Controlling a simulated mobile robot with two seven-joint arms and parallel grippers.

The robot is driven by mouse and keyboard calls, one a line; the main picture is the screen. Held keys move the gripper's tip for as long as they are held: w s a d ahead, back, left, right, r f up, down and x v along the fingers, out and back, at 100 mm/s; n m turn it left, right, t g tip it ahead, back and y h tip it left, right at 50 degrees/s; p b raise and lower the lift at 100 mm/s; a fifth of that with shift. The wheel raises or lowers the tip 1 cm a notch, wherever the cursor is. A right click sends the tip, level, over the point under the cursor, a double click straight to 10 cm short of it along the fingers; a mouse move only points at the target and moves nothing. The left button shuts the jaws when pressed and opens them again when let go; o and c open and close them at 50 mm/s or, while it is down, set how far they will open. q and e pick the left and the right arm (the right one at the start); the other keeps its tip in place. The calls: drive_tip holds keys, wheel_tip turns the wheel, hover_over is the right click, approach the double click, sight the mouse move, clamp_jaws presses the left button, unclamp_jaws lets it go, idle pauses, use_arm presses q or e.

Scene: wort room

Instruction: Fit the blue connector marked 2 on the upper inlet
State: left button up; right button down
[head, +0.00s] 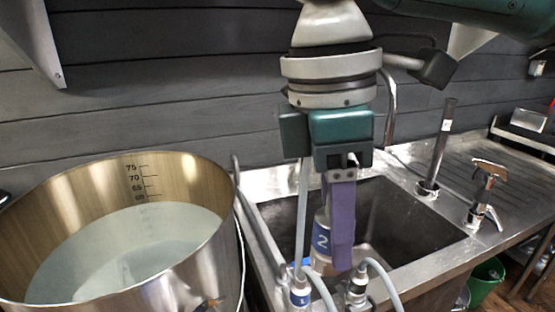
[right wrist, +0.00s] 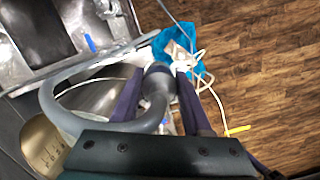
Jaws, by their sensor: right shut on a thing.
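The connector marked 2 (head: 322,238) has a blue band with a white 2. It hangs roughly upright between the purple fingers of my right gripper (head: 338,262), above the front edge of the sink. In the right wrist view my right gripper (right wrist: 158,72) is closed around the grey body of the connector (right wrist: 158,86), with a thick grey hose (right wrist: 60,118) looping from it to the left. The purple finger hides part of the connector in the head view. I cannot make out the upper inlet for certain. My left gripper is not in view.
A blue-banded fitting marked 1 (head: 300,293) and another metal fitting (head: 357,287), both with hoses, stand just below the held connector. A large steel kettle (head: 190,262) of liquid is at left. The sink (head: 430,248), a tap handle (head: 485,185) and a green bucket (head: 487,278) are at right.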

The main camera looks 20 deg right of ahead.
drive_tip(key=n+p, duration=0.1)
drive_tip(key=n, duration=0.2)
drive_tip(key=a+f+n+p, duration=0.1)
drive_tip(key=n, duration=0.2)
drive_tip(key=a+f+n+p, duration=0.1)
drive_tip(key=n, duration=0.1)
drive_tip(key=shift+s+n+t, duration=0.35)
drive_tip(key=shift+n+t, duration=0.05)
use_arm(q)
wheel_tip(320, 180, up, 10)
drive_tip(key=p, duration=0.6)
use_arm(e)
drive_tip(key=s+a+f+n+b, duration=0.1)
drive_tip(key=f+n+b, duration=0.1)
drive_tip(key=n, duration=0.3)
drive_tip(key=s+a+f+n+t+y+b, duration=0.1)
drive_tip(key=f+n+b, duration=0.1)
drive_tip(key=f+n, duration=0.2)
drive_tip(key=s+a+f+n+y+b, duration=0.1)
drive_tip(key=f+n, duration=0.2)
drive_tip(key=n, duration=0.4)
drive_tip(key=shift+a+n+b, duration=0.25)
drive_tip(key=shift+n+b, duration=0.15)
drive_tip(key=shift+f+b, duration=0.6)
drive_tip(key=shift+f, duration=0.3)
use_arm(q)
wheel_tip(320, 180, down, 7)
